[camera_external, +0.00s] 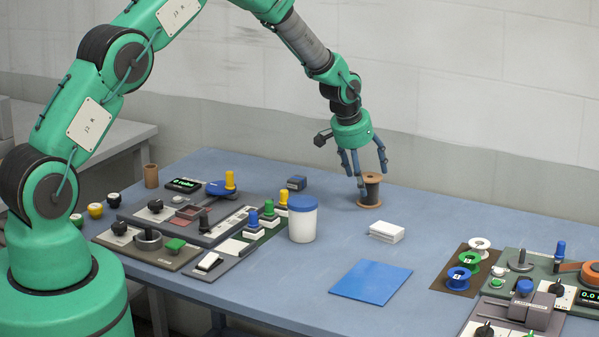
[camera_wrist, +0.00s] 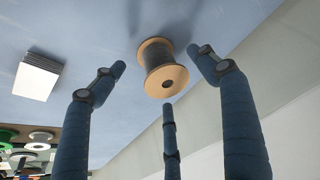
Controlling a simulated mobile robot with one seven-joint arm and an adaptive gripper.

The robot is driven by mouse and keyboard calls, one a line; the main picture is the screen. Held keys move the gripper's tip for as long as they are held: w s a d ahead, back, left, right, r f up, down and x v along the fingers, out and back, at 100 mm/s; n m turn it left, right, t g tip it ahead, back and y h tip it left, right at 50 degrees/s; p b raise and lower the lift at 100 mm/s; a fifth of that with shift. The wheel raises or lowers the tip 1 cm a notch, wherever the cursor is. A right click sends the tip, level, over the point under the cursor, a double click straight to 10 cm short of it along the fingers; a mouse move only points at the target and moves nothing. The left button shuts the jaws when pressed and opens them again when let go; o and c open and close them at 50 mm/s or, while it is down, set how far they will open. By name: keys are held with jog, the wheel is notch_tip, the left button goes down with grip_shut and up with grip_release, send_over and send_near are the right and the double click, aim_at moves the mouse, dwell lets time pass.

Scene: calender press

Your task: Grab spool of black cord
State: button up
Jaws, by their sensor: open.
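The spool of black cord (camera_external: 371,189) stands upright on the blue table toward the back, with tan end discs and dark cord wound between them. In the wrist view the spool (camera_wrist: 158,60) is just beyond the fingertips, between the left and right fingers and above the tip of the middle one. My gripper (camera_external: 363,172) has three blue fingers, spread open and pointing down over the spool. In the wrist view my gripper (camera_wrist: 162,75) holds nothing.
A white stack of cards (camera_external: 386,232) lies in front of the spool. A white jar with a blue lid (camera_external: 302,219) stands to the left. A blue sheet (camera_external: 372,281) lies nearer the front. Control panels (camera_external: 180,222) fill the left. Colored spools (camera_external: 462,275) sit at right.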

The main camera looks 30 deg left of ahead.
aim_at(369, 187)
jog(key=shift+f, duration=0.15)
jog(key=shift+w+x, duration=0.15)
jog(key=shift+x, duration=1.05)
jog(key=shift+w+x, duration=0.15)
jog(key=shift+x, duration=1.1)
jog(key=shift+s, duration=0.1)
jog(key=c, duration=1.3)
